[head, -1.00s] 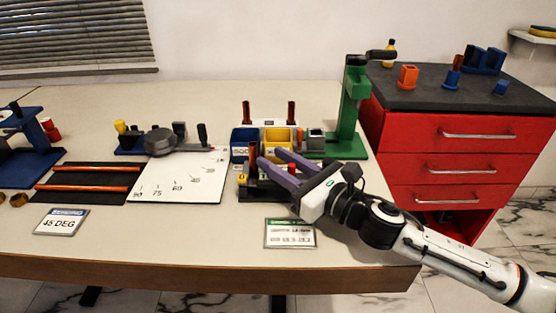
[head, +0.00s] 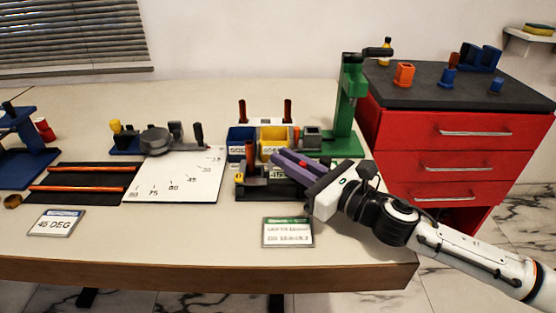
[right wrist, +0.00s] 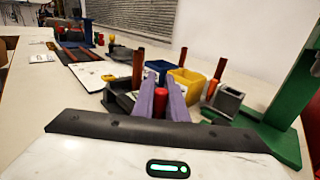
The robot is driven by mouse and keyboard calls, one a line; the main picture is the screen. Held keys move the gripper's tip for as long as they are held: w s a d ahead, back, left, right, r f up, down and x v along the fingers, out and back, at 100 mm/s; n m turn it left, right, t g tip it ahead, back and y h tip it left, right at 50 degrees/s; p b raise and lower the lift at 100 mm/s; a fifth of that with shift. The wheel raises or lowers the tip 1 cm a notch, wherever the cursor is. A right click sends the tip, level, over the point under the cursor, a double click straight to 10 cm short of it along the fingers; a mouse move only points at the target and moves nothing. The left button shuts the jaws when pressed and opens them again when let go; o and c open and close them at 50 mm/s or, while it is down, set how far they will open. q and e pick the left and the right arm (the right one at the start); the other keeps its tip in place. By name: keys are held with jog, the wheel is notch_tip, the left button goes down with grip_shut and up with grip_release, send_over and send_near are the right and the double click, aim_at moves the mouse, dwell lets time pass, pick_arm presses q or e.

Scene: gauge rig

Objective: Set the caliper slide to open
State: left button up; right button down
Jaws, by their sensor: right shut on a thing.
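The caliper (head: 245,190) is a dark low block on the table, with a brown upright post (head: 250,155) near its left end. A red knob (head: 302,163) stands at its right part, and it also shows in the right wrist view (right wrist: 159,104). My right gripper (head: 288,163) reaches in from the right, its purple fingers shut on the red knob, one finger on each side. In the right wrist view the fingers (right wrist: 161,92) lie close along the knob. The fingers and hand hide much of the slide. My left gripper is not in view.
Behind the caliper stand a blue bin (head: 240,137) and a yellow bin (head: 273,150). A green stand (head: 346,120) rises behind the gripper. A white angle sheet (head: 180,180) lies left, and a label card (head: 288,232) lies in front. A red drawer cabinet (head: 450,150) stands right.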

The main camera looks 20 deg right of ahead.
jog(key=shift+d, duration=0.2)
jog(key=c, duration=1.8)
grip_release()
jog(key=shift+d, duration=0.15)
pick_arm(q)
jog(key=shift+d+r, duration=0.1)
pick_arm(e)
jog(key=shift+o, duration=0.2)
jog(key=shift+s+d+f, duration=0.1)
jog(key=shift+s+d, duration=0.05)
jog(key=shift+s, duration=0.35)
jog(key=b+v, duration=0.1)
jog(key=v, duration=0.6)
jog(key=shift+b, duration=0.35)
jog(key=shift+v, duration=0.9)
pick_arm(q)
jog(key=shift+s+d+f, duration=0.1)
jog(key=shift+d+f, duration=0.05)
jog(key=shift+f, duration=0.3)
pick_arm(e)
jog(key=shift+s+d, duration=0.1)
jog(key=shift+s, duration=0.1)
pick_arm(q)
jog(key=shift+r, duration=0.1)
